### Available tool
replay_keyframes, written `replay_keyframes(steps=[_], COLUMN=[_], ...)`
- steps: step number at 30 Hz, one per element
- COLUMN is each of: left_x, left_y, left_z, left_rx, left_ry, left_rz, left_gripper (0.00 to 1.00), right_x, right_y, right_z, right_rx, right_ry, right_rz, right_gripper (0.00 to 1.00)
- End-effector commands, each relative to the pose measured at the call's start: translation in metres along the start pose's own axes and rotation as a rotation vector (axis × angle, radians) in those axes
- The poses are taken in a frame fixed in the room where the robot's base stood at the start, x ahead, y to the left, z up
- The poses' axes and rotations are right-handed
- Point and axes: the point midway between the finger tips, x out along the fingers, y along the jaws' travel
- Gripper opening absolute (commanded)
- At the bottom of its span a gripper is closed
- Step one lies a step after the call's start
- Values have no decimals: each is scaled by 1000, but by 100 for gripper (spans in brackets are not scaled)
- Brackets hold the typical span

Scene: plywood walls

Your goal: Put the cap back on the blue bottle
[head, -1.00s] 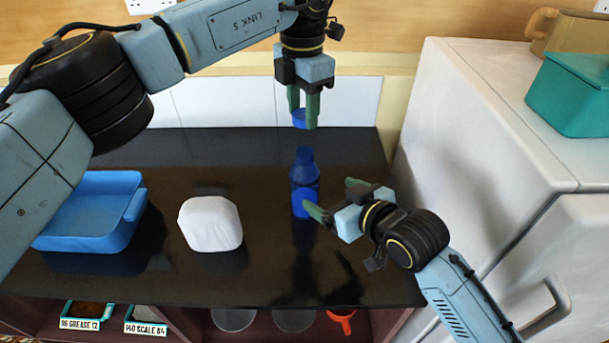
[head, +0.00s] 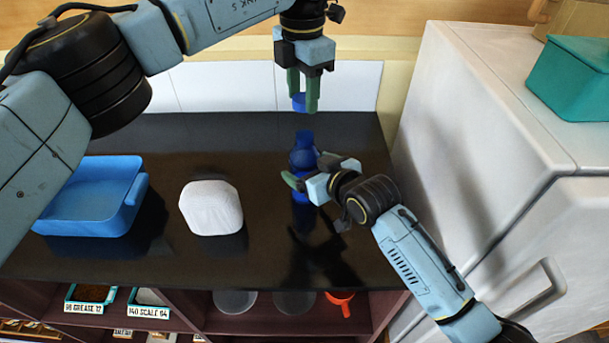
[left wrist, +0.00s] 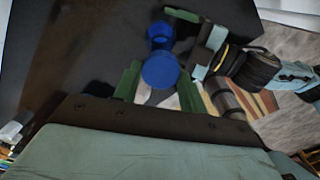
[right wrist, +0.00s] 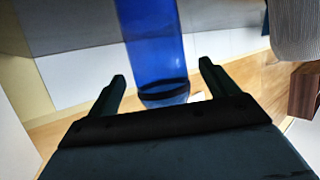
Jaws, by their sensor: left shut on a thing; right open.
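The blue bottle (head: 302,153) stands upright and uncapped on the dark counter; it also shows in the left wrist view (left wrist: 159,32) and the right wrist view (right wrist: 155,45). My left gripper (head: 301,105) points down, shut on the blue cap (head: 298,102), which is apart from and above the bottle's neck. In the left wrist view the cap (left wrist: 160,71) sits between the fingers. My right gripper (head: 306,172) is open at the bottle's body, with fingers on either side of it. In the right wrist view gaps show between the bottle and both fingers.
A blue bin (head: 85,200) and a white rounded block (head: 211,208) are on the counter to the left. A white cabinet (head: 480,130) with a teal box (head: 575,78) on top stands to the right. Open shelves below hold labelled trays and an orange item (head: 341,303).

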Motion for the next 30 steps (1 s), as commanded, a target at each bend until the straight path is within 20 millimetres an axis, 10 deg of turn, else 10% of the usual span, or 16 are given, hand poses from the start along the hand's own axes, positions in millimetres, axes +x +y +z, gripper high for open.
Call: replay_keyframes(steps=[20,30], left_x=[0,0], left_y=[0,0], left_z=[0,0], left_rx=[0,0], left_ry=[0,0], left_rz=[0,0], left_gripper=[21,21], right_x=[31,31], right_y=[0,0], right_z=[0,0], right_rx=[1,1], right_ry=[0,0], right_rz=[-1,0], right_gripper=[86,43])
